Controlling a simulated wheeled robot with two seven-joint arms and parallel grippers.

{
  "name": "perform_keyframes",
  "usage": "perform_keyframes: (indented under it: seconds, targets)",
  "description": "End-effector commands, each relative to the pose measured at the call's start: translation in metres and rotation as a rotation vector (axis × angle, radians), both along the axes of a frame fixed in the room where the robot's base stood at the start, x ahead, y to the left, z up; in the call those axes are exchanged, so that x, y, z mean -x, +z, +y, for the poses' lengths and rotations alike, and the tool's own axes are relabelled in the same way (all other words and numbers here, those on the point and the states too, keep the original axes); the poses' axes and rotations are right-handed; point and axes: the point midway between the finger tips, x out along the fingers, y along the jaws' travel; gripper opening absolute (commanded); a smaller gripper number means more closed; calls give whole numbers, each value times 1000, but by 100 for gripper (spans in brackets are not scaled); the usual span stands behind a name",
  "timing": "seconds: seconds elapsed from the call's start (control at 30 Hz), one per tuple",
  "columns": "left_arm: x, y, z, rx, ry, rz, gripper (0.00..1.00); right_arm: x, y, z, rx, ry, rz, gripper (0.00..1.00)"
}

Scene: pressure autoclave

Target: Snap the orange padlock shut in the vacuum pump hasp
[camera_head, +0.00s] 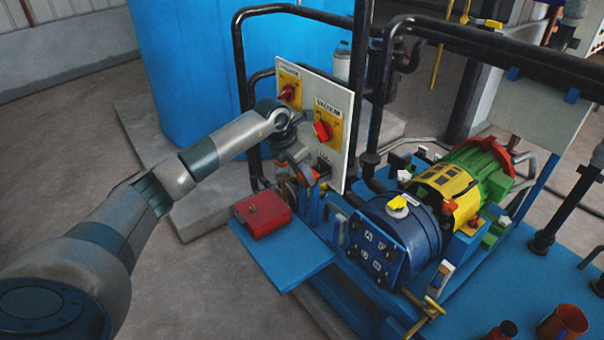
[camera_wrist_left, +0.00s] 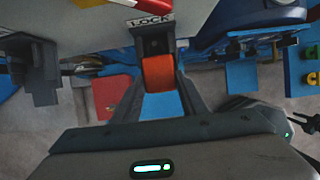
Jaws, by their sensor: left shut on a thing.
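The orange padlock (camera_wrist_left: 158,73) sits between the fingers of my left gripper (camera_wrist_left: 161,82) in the left wrist view. The gripper is shut on it. Just beyond the padlock is the dark hasp (camera_wrist_left: 152,44), under a white LOCK label. I cannot tell whether the shackle is through the hasp or closed. In the head view my left gripper (camera_head: 306,178) is at the lower part of the white switch panel (camera_head: 342,100), in front of the hasp (camera_head: 324,167), and largely covers the padlock. My right gripper is not in view.
Two red rotary switches (camera_head: 322,131) on yellow plates stick out of the panel above the gripper. A red box (camera_head: 262,214) sits on a blue shelf (camera_head: 296,262) below. Black pipes frame the panel. A blue pump (camera_head: 405,233) stands to the right.

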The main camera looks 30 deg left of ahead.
Motion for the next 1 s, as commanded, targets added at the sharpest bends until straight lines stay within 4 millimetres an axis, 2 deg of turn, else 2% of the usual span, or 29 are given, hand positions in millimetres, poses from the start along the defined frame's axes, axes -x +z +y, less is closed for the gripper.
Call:
perform_keyframes:
  seconds: [0.03,0.1,0.57,0.77,1.0]
  targets:
    - [0,0,0,0,0,-1,43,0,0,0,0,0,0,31]
    - [0,0,0,0,0,-1,60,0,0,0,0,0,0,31]
    - [2,4,1,0,-1,-1,60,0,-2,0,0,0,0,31]
    - [8,21,4,-1,0,-3,60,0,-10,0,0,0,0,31]
    - [23,60,10,-1,-1,-5,60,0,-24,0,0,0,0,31]
